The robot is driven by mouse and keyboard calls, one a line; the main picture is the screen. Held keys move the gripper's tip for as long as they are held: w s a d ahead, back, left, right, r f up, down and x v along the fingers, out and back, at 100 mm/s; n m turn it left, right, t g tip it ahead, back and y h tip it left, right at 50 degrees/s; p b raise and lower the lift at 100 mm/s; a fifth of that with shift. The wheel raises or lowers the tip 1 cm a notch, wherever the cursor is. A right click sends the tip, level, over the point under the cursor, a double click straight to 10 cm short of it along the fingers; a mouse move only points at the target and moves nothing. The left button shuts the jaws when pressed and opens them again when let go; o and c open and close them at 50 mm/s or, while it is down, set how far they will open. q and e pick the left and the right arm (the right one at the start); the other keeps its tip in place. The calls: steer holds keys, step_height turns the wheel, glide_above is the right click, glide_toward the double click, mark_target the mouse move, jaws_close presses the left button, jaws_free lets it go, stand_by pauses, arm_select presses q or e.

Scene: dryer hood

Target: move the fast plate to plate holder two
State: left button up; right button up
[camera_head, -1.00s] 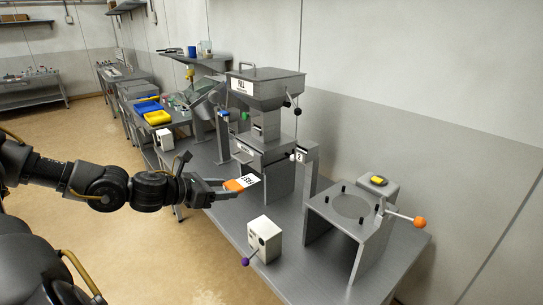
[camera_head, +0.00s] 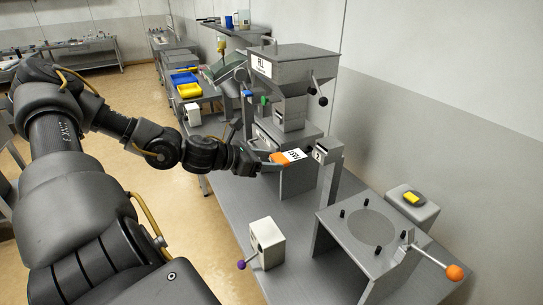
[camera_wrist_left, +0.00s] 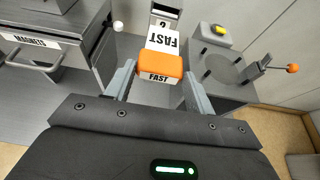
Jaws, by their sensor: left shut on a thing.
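The fast plate (camera_head: 294,155) is a white card marked FAST with an orange grip end. My left gripper (camera_head: 276,162) is shut on the orange end; the wrist view shows the orange block (camera_wrist_left: 159,68) between the two fingers, with the white part (camera_wrist_left: 163,40) pointing away. Plate holder two (camera_head: 322,154) is a grey post with a label "2", just right of the plate in the head view. It also shows in the wrist view (camera_wrist_left: 165,10), straight ahead beyond the plate's far end. I cannot tell whether plate and holder touch. My right gripper is not in view.
The FILL hopper machine (camera_head: 290,65) stands behind the plate. A drawer marked MAGNETS (camera_wrist_left: 30,45) is at left in the wrist view. A white box with a purple knob (camera_head: 267,241) and a grey stand (camera_head: 372,232) with an orange-ended lever (camera_head: 454,272) stand on the bench.

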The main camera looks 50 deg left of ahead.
mark_target(282, 157)
arm_select(q)
steer(key=shift+w+f, duration=0.1)
steer(key=shift+w+d, duration=0.1)
steer(key=shift+w, duration=0.1)
steer(key=shift+w+d, duration=0.1)
steer(key=shift+w, duration=0.25)
steer(key=shift+w+d, duration=0.2)
steer(key=shift+w, duration=0.45)
steer(key=shift+w+d, duration=0.15)
steer(key=shift+w, duration=0.45)
steer(key=shift+w+d, duration=0.15)
steer(key=shift+w, duration=0.7)
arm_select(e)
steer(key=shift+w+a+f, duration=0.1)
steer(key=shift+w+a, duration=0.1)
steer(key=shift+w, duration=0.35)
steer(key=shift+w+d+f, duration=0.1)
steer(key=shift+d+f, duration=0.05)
